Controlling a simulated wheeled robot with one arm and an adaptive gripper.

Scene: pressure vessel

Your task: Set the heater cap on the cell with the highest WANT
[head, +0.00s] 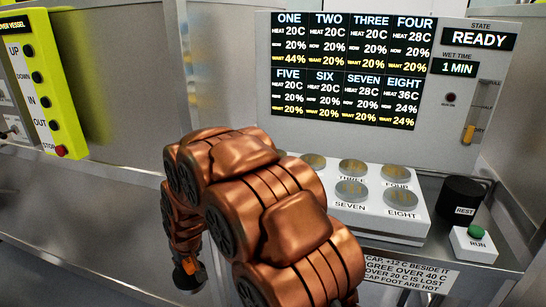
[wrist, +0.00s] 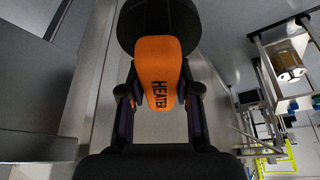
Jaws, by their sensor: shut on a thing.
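My gripper (wrist: 160,100) is shut on the heater cap (wrist: 158,62), an orange grip lettered HEATER with a black round part at its far end. In the head view my gripper (head: 190,270) hangs low at left, away from the cell block (head: 375,217), with a bit of orange showing. The display (head: 350,70) reads WANT 44% for ONE, 24% for EIGHT and 20% for the others. EIGHT reads HEAT 36C, FOUR and SEVEN 28C, the others 20C. Discs THREE (head: 352,167), FOUR (head: 396,174), SEVEN (head: 350,191) and EIGHT (head: 401,199) show; my arm hides others, including most of ONE's area.
A black REST stand (head: 462,190) and a RUN box (head: 474,243) with a green button stand right of the cells. A yellow-green button panel (head: 45,85) is at left. The state screen (head: 480,39) says READY. A warning label (head: 400,270) is on the front edge. The bench at left is bare.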

